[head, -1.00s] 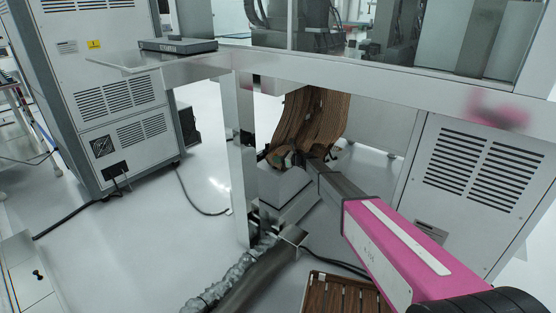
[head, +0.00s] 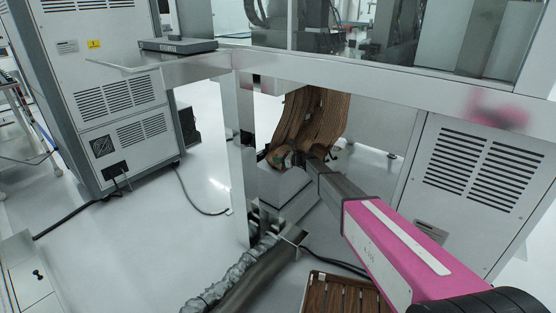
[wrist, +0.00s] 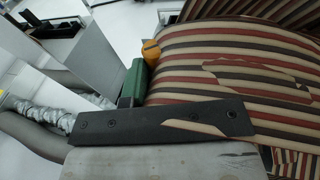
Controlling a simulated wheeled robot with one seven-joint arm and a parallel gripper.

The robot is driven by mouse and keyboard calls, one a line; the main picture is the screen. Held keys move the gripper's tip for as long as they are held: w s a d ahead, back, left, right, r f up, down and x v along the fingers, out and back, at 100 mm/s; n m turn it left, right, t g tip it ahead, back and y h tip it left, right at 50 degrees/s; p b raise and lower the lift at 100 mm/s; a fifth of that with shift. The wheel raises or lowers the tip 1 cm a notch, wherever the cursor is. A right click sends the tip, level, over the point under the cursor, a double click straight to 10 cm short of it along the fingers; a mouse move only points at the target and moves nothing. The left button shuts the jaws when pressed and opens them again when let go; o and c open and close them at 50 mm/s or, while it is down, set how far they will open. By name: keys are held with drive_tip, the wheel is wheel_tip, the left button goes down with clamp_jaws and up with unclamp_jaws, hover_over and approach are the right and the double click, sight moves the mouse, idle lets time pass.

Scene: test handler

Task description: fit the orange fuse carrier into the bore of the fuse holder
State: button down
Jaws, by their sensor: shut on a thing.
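My gripper (head: 297,160) is at the end of my arm, low under the table, in front of the brown ribbed bundle. It is small and dark in the head view. In the wrist view, a green block (wrist: 132,86) rises from behind the dark screwed bar of my gripper (wrist: 145,66). The orange fuse carrier (wrist: 151,50), a small rounded piece with a dark band, shows at the top of the green block. My gripper is shut on the carrier; its fingertips are largely hidden. I cannot make out the fuse holder or its bore in either view.
A striped bundle (head: 308,118) hangs close behind my gripper. A grey block (head: 284,184) lies just below it. A metal post (head: 241,170) stands to the left, and the table edge (head: 400,80) runs above. A silvery wrapped hose (head: 235,280) lies low.

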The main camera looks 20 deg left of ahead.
drive_tip(key=shift+f, duration=1.05)
drive_tip(key=c, duration=0.9)
unclamp_jaws()
drive_tip(key=shift+d, duration=0.1)
drive_tip(key=shift+v, duration=5.3)
